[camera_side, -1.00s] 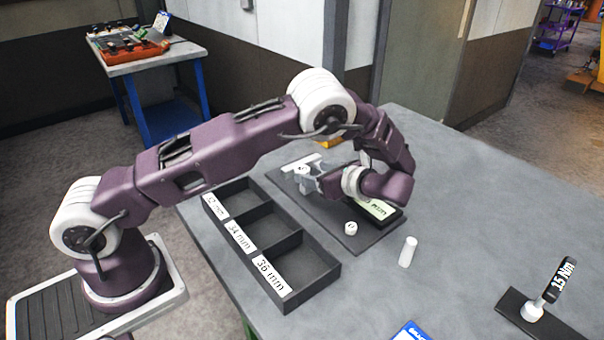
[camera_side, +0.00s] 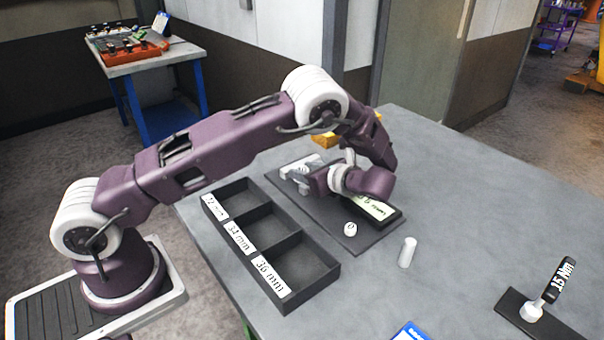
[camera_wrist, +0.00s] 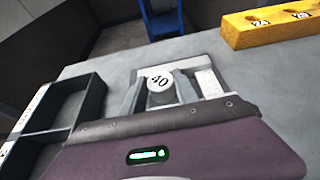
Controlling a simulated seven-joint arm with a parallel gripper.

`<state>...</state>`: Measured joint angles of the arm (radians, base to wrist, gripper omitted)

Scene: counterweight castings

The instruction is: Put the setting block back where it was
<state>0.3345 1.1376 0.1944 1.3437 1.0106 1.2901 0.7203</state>
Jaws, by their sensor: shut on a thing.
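A white round block marked 40 (camera_wrist: 160,80), which looks like the setting block, is between the two grey fingers of my gripper (camera_wrist: 160,92). My gripper (camera_side: 303,177) is shut on it over the far left end of the dark plate (camera_side: 376,243). The block's lower part is hidden, so I cannot tell whether it touches the plate. A pale bar (camera_wrist: 209,83) lies just right of the fingers in the wrist view. A yellow block (camera_wrist: 270,24) with numbered holes stands farther back; it shows partly behind my arm in the side view (camera_side: 326,141).
A black three-compartment tray (camera_side: 312,288), with millimetre labels, stands left of the plate. A dark device with a pale display (camera_side: 376,208) and a white round piece (camera_side: 350,229) are on the plate. A white cylinder (camera_side: 408,252) and a 15 Nm tool (camera_side: 560,280) stand right.

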